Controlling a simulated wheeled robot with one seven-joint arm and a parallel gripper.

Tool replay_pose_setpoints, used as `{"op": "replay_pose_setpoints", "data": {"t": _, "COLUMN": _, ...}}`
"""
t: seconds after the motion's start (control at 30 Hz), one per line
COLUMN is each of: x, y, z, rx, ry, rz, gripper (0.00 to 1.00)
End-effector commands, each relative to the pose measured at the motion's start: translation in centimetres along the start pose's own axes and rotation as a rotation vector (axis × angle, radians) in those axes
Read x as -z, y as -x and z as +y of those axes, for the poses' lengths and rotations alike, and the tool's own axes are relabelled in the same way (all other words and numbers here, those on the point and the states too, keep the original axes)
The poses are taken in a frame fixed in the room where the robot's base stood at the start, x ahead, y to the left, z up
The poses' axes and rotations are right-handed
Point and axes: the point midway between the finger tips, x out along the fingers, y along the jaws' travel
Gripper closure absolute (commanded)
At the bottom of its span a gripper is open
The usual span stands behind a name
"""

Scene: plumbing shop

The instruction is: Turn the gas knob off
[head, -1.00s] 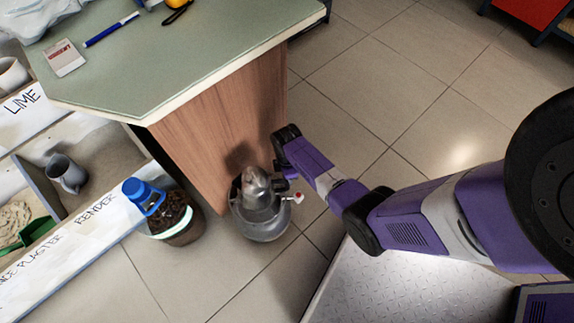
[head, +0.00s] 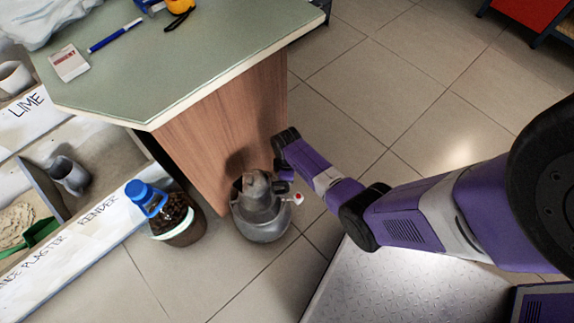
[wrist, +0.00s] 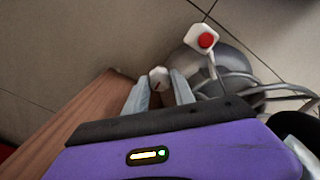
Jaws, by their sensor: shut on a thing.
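The gas bottle (head: 262,226) is a rounded grey cylinder with a collar, standing on the floor beside the wooden counter end. It also shows in the wrist view (wrist: 228,68), partly covered by grey tubing. The gas knob (wrist: 158,77) is small and white with a thin reddish mark on its face. My gripper (wrist: 159,92) has one pale finger on each side of the knob and is shut on it. In the head view the wrist and bottle collar hide the knob and fingertips.
A white piece with a red disc (wrist: 205,40) stands on a stem right of the knob. The wooden counter panel (wrist: 70,125) is close on the left. A blue-capped jar (head: 178,218) stands left of the bottle. Tiled floor (head: 385,90) is clear on the right.

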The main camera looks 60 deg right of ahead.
Motion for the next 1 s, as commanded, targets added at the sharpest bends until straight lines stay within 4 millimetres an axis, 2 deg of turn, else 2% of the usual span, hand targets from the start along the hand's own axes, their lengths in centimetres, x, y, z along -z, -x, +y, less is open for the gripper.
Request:
{"op": "replay_pose_setpoints", "data": {"t": 0.07, "x": -0.07, "y": -0.04, "z": -0.04, "rx": 0.001, "ry": -0.002, "rz": -0.001, "gripper": 1.00}}
{"op": "replay_pose_setpoints", "data": {"t": 0.1, "x": -0.07, "y": -0.05, "z": -0.05, "rx": 0.001, "ry": -0.002, "rz": -0.001, "gripper": 0.68}}
{"op": "replay_pose_setpoints", "data": {"t": 0.2, "x": -0.06, "y": -0.04, "z": -0.04, "rx": 0.001, "ry": -0.001, "rz": -0.001, "gripper": 0.48}}
{"op": "replay_pose_setpoints", "data": {"t": 0.47, "x": 0.00, "y": -0.06, "z": -0.11, "rx": 0.002, "ry": 0.003, "rz": 0.000, "gripper": 0.48}}
{"op": "replay_pose_setpoints", "data": {"t": 0.63, "x": 0.00, "y": -0.21, "z": -0.14, "rx": 0.003, "ry": 0.064, "rz": 0.000, "gripper": 0.48}}
{"op": "replay_pose_setpoints", "data": {"t": 1.0, "x": -0.05, "y": -0.48, "z": 0.01, "rx": -0.001, "ry": 0.450, "rz": 0.001, "gripper": 0.48}}
